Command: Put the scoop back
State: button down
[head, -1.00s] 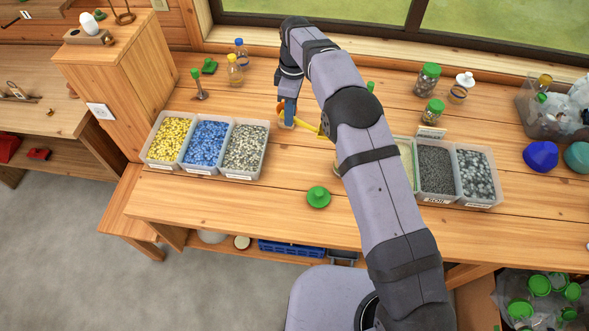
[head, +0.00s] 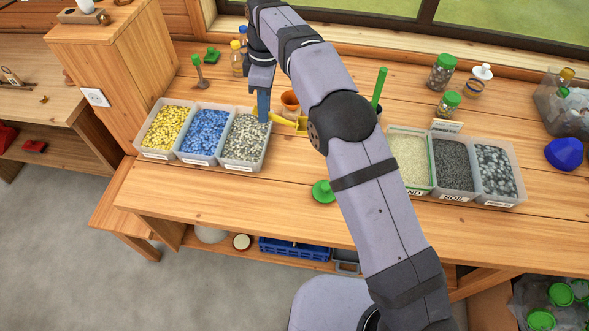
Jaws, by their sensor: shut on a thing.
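The yellow scoop (head: 287,123) is in my gripper (head: 263,116), seen in the head view. My gripper points down with its blue fingers shut on one end of the scoop. It is at the right edge of the bin of grey pebbles (head: 246,138), in front of part of it. The scoop's wider end points right, towards my arm. I cannot tell how far the scoop is above the table.
Bins of blue (head: 204,133) and yellow (head: 163,128) pebbles stand at left. An orange pot (head: 290,103) is behind the scoop. A green lid (head: 323,192) lies near the front edge. Sand (head: 409,161), soil (head: 452,163) and stone (head: 495,172) bins stand at right.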

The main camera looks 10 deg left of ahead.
jog(key=s+d+f+n+b, duration=0.2)
jog(key=s+f+n, duration=0.4)
jog(key=s+n, duration=0.3)
jog(key=d+n, duration=0.1)
jog(key=n, duration=0.2)
jog(key=shift+s+f+n+g+h, duration=0.15)
jog(key=shift+s+n+g+h, duration=0.25)
jog(key=shift+f+p, duration=1.6)
jog(key=shift+f, duration=3.4)
jog(key=shift+f, duration=0.2)
jog(key=c, duration=1.6)
grip_release()
